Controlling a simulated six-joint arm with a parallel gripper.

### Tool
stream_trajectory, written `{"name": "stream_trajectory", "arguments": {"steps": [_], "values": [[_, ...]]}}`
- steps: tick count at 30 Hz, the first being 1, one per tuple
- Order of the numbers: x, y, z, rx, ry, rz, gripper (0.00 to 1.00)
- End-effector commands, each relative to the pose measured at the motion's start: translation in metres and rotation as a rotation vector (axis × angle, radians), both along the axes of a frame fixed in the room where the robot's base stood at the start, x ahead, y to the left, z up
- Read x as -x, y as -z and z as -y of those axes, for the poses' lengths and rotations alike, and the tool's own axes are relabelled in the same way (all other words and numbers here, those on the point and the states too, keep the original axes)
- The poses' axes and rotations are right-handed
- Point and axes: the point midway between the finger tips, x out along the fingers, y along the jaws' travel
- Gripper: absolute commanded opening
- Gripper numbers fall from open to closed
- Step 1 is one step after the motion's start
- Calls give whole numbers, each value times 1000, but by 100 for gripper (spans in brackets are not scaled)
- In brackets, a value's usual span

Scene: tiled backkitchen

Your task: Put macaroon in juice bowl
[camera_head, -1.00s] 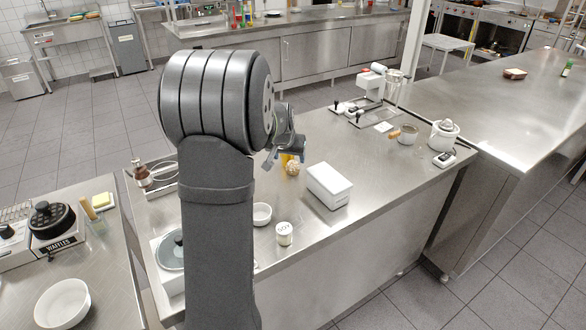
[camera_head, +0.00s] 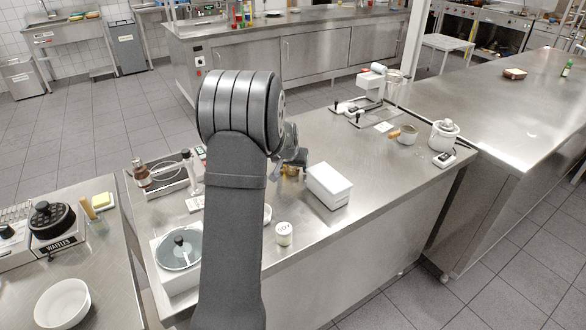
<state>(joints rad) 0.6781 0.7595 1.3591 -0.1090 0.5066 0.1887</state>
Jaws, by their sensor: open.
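My gripper (camera_head: 293,160) is open, low over the steel counter (camera_head: 375,195), just left of the white box. A small amber-tan thing (camera_head: 290,171) shows directly under it, mostly covered by the fingers. I cannot tell whether this is the macaroon, or whether the fingers touch it. A small white bowl (camera_head: 267,215) sits on the counter nearer the front, mostly hidden behind my arm. I cannot tell whether it is the juice bowl.
The white box (camera_head: 329,186) stands close to the gripper's right. A small white jar (camera_head: 284,234) stands near the counter's front edge. A lidded pan on a white cooker (camera_head: 178,252) is at left. A white pot (camera_head: 444,135) is at far right. The counter's middle right is clear.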

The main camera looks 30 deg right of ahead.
Motion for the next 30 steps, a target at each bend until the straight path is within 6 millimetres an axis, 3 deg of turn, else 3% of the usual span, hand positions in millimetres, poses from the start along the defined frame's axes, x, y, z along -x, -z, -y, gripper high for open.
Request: {"name": "stream_trajectory", "arguments": {"steps": [2, 9, 11, 20, 29, 30], "values": [[0, 0, 0, 0, 0, 0, 62], [0, 0, 0, -1, 0, -1, 18], [0, 0, 0, 0, 0, 0, 14], [0, -5, 0, 0, 0, 0, 14], [0, -46, 0, 3, 1, 2, 14], [10, -48, 5, 1, 4, 2, 14]]}}
